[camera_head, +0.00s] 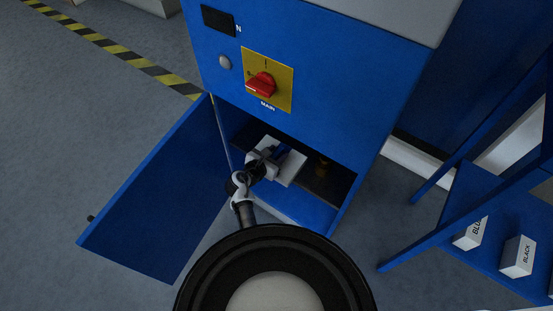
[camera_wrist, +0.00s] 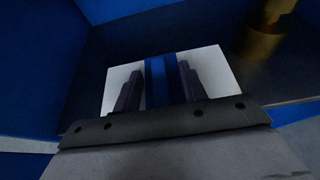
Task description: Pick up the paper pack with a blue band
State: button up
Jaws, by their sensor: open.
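The white paper pack with a blue band lies inside the open blue cabinet. It shows in the head view (camera_head: 291,168) just beyond my gripper (camera_head: 277,152), and its band and white ends fill the middle of the wrist view (camera_wrist: 209,68). My gripper in the wrist view (camera_wrist: 158,90) is open, its two dark fingers on either side of the blue band, over the pack. I cannot tell whether the fingers touch the pack. The pack's near edge is hidden behind the gripper body.
The cabinet door (camera_head: 150,190) stands open at the left. A brass cylindrical thing (camera_wrist: 262,40) stands right of the pack. A red switch (camera_head: 261,85) is on the cabinet front above the opening. A blue rack (camera_head: 460,205) with labelled white boxes stands at the right.

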jog(key=shift+w+d, duration=0.1)
jog(key=shift+w, duration=0.1)
grip_shut()
jog(key=shift+r, duration=0.15)
dwell(0.3)
